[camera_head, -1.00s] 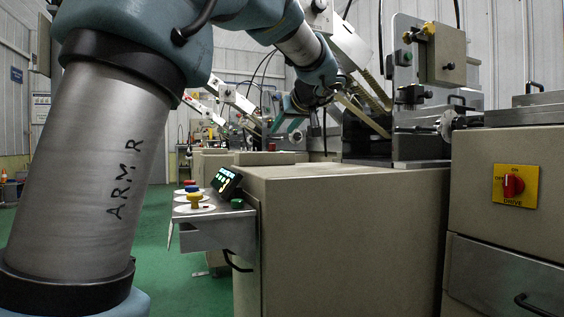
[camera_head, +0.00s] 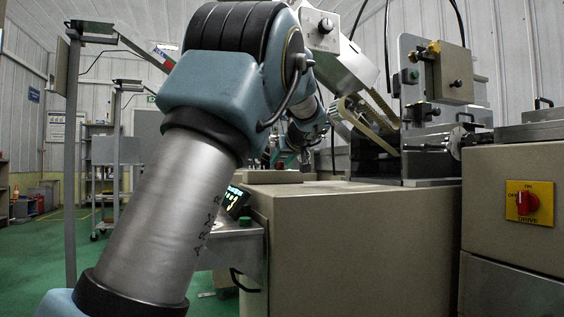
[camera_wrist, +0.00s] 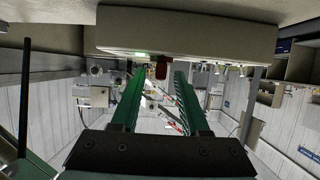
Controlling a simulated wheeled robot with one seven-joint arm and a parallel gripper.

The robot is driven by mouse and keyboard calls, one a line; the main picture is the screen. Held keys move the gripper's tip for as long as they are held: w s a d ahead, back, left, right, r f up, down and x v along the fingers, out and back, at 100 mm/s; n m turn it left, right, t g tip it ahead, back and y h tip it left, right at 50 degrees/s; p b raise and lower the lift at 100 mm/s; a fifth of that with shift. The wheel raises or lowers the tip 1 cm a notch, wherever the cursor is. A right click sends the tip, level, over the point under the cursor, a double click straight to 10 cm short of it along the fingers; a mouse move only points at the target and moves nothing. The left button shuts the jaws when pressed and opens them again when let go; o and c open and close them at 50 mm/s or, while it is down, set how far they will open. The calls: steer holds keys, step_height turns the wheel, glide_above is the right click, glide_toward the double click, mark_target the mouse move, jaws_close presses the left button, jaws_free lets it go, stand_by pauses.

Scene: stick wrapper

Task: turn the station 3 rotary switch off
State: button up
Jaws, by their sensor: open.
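In the wrist view my gripper (camera_wrist: 157,78) has its two green fingers apart, with nothing held between them. A small dark red part (camera_wrist: 161,71) shows between the fingertips, below a beige housing (camera_wrist: 185,35) with a green light. I cannot tell whether it is a switch knob, or whether the fingers touch it. In the head view my gripper is mostly hidden behind my arm. A red rotary switch (camera_head: 531,203) on a yellow plate marked ON, OFF and DRIVE is on the cabinet at far right, well away from my gripper. No station number is readable.
A beige machine cabinet (camera_head: 350,240) fills the middle, with a metal side shelf (camera_head: 238,248) and a lit display (camera_head: 235,200) at its left. A grey post (camera_head: 72,170) stands at left. Green floor (camera_head: 45,245) is open there.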

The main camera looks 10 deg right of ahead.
jaws_close()
stand_by(0.3)
stand_by(0.3)
